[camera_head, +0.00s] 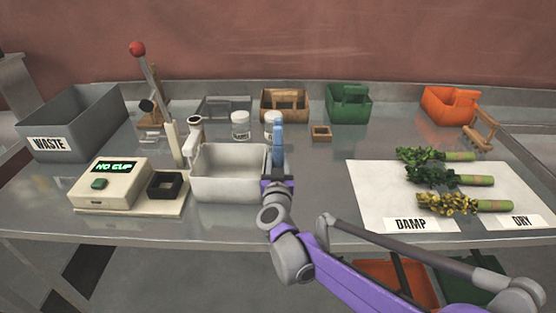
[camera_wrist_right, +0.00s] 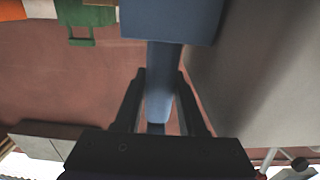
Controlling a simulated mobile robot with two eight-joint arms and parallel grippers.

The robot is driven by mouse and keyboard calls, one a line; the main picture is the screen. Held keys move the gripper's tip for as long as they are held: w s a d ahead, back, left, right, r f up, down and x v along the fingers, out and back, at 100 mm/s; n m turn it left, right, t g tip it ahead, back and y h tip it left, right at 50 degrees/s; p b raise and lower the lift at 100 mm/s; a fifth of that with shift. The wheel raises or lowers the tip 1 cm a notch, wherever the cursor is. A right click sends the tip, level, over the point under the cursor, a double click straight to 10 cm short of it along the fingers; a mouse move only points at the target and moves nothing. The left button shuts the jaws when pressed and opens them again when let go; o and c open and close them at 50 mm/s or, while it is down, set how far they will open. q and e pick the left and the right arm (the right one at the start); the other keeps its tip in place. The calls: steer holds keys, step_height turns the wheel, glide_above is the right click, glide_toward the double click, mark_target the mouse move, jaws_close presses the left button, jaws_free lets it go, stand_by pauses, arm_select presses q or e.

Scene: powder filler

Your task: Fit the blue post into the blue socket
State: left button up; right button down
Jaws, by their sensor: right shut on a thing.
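My right gripper (camera_head: 277,178) is at the right end of the white bin. It is shut on the blue post (camera_head: 277,142), which stands roughly upright above the gripper in the head view. In the right wrist view the narrow part of the post (camera_wrist_right: 164,75) lies between the two dark fingers, and a wider blue block (camera_wrist_right: 170,22) shows at its far end. I cannot tell whether that block is part of the post. I cannot pick out a blue socket for certain. My left gripper is not in view.
The white bin (camera_head: 205,190) is just left of my gripper, beside the scale (camera_head: 112,190) reading "NO CUP". White jars (camera_head: 240,125), a wooden caddy (camera_head: 285,92) and a green caddy (camera_head: 349,117) stand behind. Plant bundles lie on the white mat (camera_head: 375,190) at right.

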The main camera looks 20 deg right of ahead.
steer(key=shift+c, duration=2)
jaws_free()
steer(key=shift+s, duration=0.15)
steer(key=s+a+n+g+y+p, duration=0.2)
steer(key=s+a+n+y+p, duration=0.15)
steer(key=s, duration=0.65)
steer(key=s+a+n+g+y+p, duration=0.25)
steer(key=s+a+y, duration=0.2)
steer(key=s, duration=0.55)
steer(key=s+d+f+m+g+h+p, duration=0.1)
steer(key=s+d+f+g, duration=0.2)
steer(key=s, duration=0.4)
steer(key=s+d+f+m+g+h+p, duration=0.1)
steer(key=s+d+f+g, duration=0.3)
steer(key=s, duration=0.4)
steer(key=shift+s+d+f+m+h+p, duration=0.3)
steer(key=shift+d+m+h+p, duration=0.15)
steer(key=shift+d+p, duration=0.3)
